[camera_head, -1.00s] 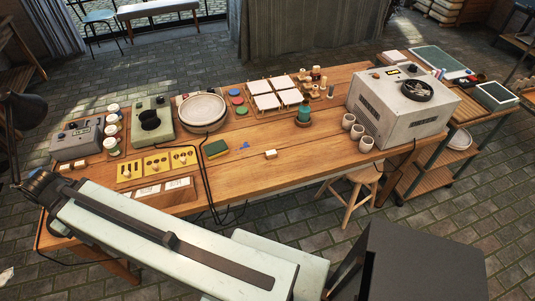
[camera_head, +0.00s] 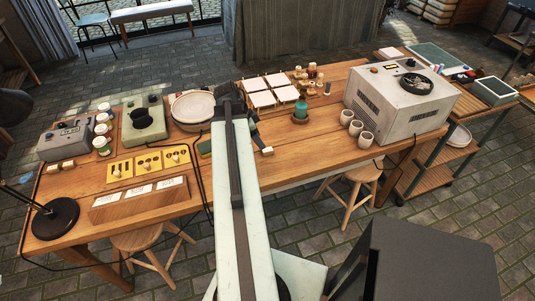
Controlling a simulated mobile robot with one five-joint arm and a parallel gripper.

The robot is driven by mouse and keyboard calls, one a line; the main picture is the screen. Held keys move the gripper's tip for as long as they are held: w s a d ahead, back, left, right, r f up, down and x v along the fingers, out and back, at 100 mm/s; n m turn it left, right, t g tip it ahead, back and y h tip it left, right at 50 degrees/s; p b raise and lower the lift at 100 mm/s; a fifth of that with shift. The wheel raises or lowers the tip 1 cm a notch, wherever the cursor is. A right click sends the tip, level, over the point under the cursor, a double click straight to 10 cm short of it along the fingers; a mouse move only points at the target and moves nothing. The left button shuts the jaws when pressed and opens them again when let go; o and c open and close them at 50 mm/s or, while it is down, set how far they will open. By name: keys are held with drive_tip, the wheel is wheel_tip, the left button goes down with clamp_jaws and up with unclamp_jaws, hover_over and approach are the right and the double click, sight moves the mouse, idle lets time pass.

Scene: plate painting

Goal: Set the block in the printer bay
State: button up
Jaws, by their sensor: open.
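A small white block (camera_head: 267,151) lies on the wooden table, just right of my arm. My gripper (camera_head: 232,103) is at the far end of my arm, over the middle of the table, a little behind and left of the block and apart from it. It is open; its fingertips are mostly hidden by the arm. I cannot tell for sure which machine has the printer bay: a grey machine (camera_head: 66,139) stands at the left end, a green one (camera_head: 143,121) beside it, and a large white box machine (camera_head: 398,104) at the right.
White tiles (camera_head: 268,91) and a teal bottle (camera_head: 301,108) stand behind the block. Several cups (camera_head: 356,128) stand in front of the white machine. A yellow panel (camera_head: 148,163) and a black lamp (camera_head: 54,217) are at the left. The table right of the block is clear.

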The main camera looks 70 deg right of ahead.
sight(266, 150)
drive_tip(key=b+x, duration=0.2)
drive_tip(key=x, duration=0.1)
drive_tip(key=shift+w+b, duration=0.1)
drive_tip(key=shift+b, duration=0.25)
drive_tip(key=b+x, duration=0.4)
drive_tip(key=x, duration=0.1)
drive_tip(key=shift+d+b, duration=0.15)
drive_tip(key=shift+b, duration=0.2)
drive_tip(key=shift+r, duration=0.1)
clamp_jaws()
